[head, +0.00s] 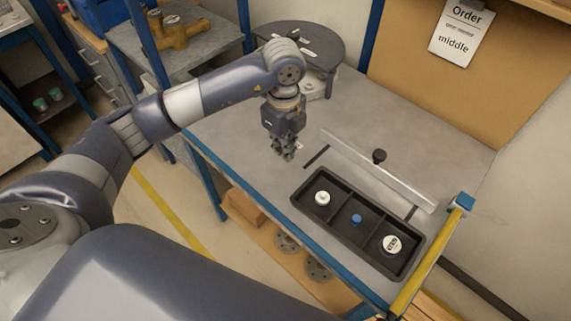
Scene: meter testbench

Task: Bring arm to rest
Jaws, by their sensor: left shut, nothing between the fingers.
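My left arm comes in from the left and reaches over the grey workbench (240,125). Its gripper (285,155) points down above the bench top, left of the black three-compartment tray (299,208). The left gripper is shut with nothing in it, and appears apart from everything around it. The tray holds a white round part (322,198) in its left compartment, a small blue part (356,219) in the middle one and a white meter-like disc (391,243) in the right one. My right gripper is not in view.
A dark round stand (322,48) is behind my gripper. A yellow bar (430,267) edges the bench at right. A sign (461,32) reading "Order" and "middle" hangs on the back board.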

